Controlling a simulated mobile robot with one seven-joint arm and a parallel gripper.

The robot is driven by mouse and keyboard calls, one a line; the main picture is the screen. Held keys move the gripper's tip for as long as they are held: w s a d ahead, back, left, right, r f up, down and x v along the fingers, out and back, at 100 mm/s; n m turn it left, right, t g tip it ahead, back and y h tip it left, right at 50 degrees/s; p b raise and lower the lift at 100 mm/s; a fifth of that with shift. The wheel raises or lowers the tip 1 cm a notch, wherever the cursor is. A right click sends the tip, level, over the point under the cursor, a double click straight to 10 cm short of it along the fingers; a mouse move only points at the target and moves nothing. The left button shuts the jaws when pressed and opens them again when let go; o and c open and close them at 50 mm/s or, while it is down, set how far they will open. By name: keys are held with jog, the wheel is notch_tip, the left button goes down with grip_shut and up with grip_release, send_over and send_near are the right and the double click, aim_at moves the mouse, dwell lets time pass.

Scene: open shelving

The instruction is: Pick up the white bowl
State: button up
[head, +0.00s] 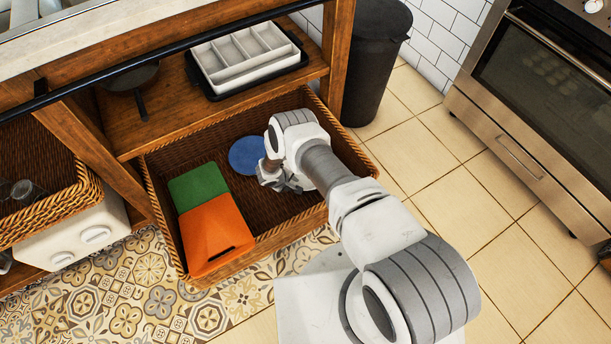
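No white bowl can be made out in the head view; my arm hides part of the wicker basket's inside. My gripper (272,180) is inside or just above the pulled-out wicker basket (345,147), right beside a round blue dish (247,156). The fingers are small and partly hidden by my wrist, so I cannot tell whether they are open or shut, or whether they hold anything.
A green and orange item (213,222) lies in the basket's left side. Above is a wooden shelf with a white divided tray (245,60) and a dark pan (133,80). A dark bin (372,60) and an oven (545,90) stand right. Tiled floor between them is clear.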

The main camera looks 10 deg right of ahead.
grip_shut()
dwell(1.4)
